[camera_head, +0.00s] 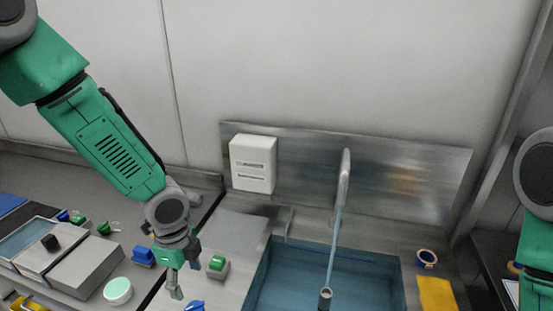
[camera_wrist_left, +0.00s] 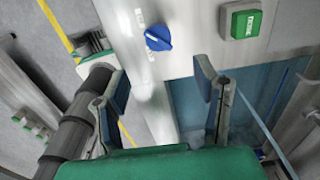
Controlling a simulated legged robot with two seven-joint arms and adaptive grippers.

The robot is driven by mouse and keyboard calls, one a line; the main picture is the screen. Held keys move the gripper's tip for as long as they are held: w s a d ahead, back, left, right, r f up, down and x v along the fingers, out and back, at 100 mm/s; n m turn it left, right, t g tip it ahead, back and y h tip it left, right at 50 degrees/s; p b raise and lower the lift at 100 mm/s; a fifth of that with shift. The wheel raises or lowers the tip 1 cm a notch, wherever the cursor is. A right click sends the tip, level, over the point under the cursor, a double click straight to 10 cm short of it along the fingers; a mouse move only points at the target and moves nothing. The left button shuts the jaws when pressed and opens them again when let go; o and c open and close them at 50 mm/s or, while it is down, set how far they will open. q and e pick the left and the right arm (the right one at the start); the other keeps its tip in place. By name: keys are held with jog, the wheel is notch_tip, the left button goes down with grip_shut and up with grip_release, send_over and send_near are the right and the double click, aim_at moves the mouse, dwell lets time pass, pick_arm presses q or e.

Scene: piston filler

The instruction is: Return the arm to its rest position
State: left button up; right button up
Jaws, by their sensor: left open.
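My left arm is green and comes in from the upper left in the head view. Its gripper (camera_head: 183,278) hangs above the counter, left of the sink. In the left wrist view the left gripper (camera_wrist_left: 165,92) is open, with its two blue-padded fingers apart and nothing between them. A blue knob (camera_wrist_left: 158,38) and a green button (camera_wrist_left: 241,23) lie beyond the fingertips, apart from them. Part of my green right arm (camera_head: 536,255) shows at the right edge of the head view; its gripper is out of the picture.
The sink (camera_head: 330,282) with a tall tap (camera_head: 344,180) is right of the left gripper. A yellow cloth (camera_head: 436,294) lies right of the sink. A white dispenser (camera_head: 252,163) hangs behind.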

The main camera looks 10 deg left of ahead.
pick_arm(q)
jog(key=s+f+n, duration=0.1)
jog(key=s+d+f+n, duration=0.1)
jog(key=s+f, duration=0.1)
jog(key=s+d+f+h, duration=0.1)
jog(key=s, duration=0.1)
jog(key=shift+f+n+g, duration=0.2)
jog(key=shift+n+g, duration=0.2)
jog(key=s+a+f+n, duration=0.1)
jog(key=s+f+n, duration=0.2)
jog(key=s+n, duration=0.3)
jog(key=s+a+f+n+y, duration=0.1)
jog(key=s+a+f+n, duration=0.1)
jog(key=s+f+n, duration=0.45)
jog(key=s+a+f+n, duration=0.1)
jog(key=s+n, duration=0.3)
jog(key=s, duration=0.4)
notch_tip(320, 180, down, 13)
jog(key=w+t+b, duration=0.1)
jog(key=w+b, duration=0.1)
jog(key=b, duration=1.2)
jog(key=shift+w+d+f+m, duration=0.15)
jog(key=shift+w+d+m, duration=0.2)
jog(key=shift+d+m, duration=0.1)
jog(key=shift+w, duration=0.1)
dwell(2.5)
